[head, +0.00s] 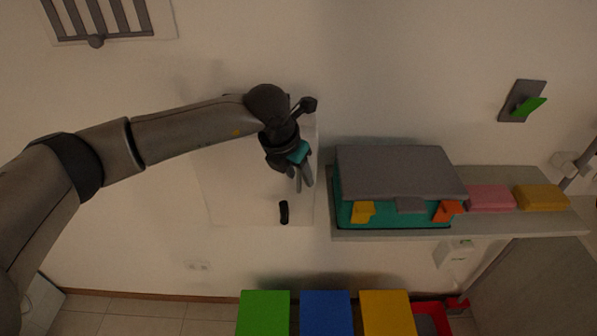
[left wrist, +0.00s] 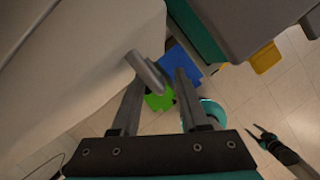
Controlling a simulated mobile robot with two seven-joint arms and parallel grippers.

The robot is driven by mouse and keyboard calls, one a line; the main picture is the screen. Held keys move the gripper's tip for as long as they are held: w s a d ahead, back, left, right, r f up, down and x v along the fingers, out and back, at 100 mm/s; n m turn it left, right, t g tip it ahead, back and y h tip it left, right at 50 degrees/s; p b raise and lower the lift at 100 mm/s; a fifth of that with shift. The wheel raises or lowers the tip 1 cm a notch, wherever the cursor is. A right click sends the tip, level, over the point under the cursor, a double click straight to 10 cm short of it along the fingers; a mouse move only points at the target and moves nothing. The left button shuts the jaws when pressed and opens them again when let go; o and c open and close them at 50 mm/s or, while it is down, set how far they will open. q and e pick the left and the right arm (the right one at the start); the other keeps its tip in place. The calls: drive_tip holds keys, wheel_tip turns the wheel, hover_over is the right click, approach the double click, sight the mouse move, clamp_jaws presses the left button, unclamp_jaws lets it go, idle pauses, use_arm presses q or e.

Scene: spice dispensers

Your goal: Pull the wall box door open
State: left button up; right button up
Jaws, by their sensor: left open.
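The wall box (head: 240,185) is a pale, flat-fronted box on the wall, left of the shelf. Its door looks shut. A short dark upright handle (head: 284,212) sits low on its right part. My left gripper (head: 305,184) is open in front of the box's right edge, above and right of the handle. In the left wrist view the pale box (left wrist: 85,60) fills the left side. A grey handle bar (left wrist: 148,72) shows beside the left finger of my open gripper (left wrist: 160,90); contact cannot be told. My right gripper (left wrist: 258,133) shows small at the right, fingers apart.
A shelf (head: 400,234) right of the box holds a teal box with a grey lid (head: 400,172), close to my left gripper. Pink (head: 490,198) and yellow (head: 540,197) blocks lie further right. Green (head: 263,315), blue (head: 326,315) and yellow (head: 387,315) boxes stand below.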

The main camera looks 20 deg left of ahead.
use_arm(q)
drive_tip(key=shift+c, duration=0.2)
clamp_jaws()
idle(1.1)
